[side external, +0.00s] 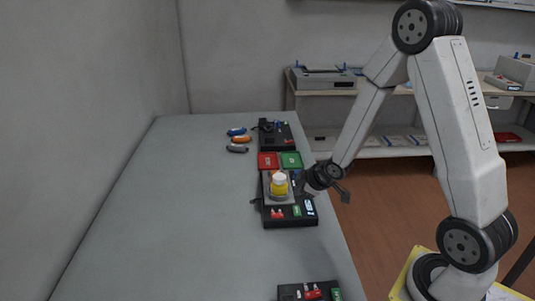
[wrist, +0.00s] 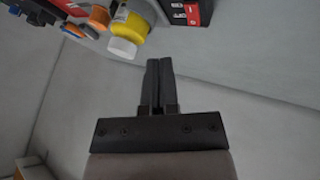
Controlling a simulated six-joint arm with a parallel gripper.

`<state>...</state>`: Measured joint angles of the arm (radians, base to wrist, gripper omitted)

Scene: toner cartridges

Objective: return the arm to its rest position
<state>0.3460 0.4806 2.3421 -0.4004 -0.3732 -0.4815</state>
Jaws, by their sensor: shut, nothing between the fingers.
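My gripper shows in the wrist view (wrist: 159,62) with its two dark fingers together and nothing between them. In the side view my gripper (side external: 344,196) is at the right edge of the table, to the right of a yellow bottle with a white cap (side external: 279,184). The bottle stands on a grey and black device (side external: 290,219). In the wrist view the yellow bottle (wrist: 129,27) is at the top, apart from the fingertips. My arm is bent, with its elbow high above the base.
A red tray (side external: 268,161) and a green tray (side external: 291,160) lie behind the device. Blue, orange and dark cartridges (side external: 238,139) lie beside another black device (side external: 276,135). A further black device (side external: 309,291) is at the front. The table's left side (side external: 170,210) is clear. Shelves (side external: 390,152) stand behind.

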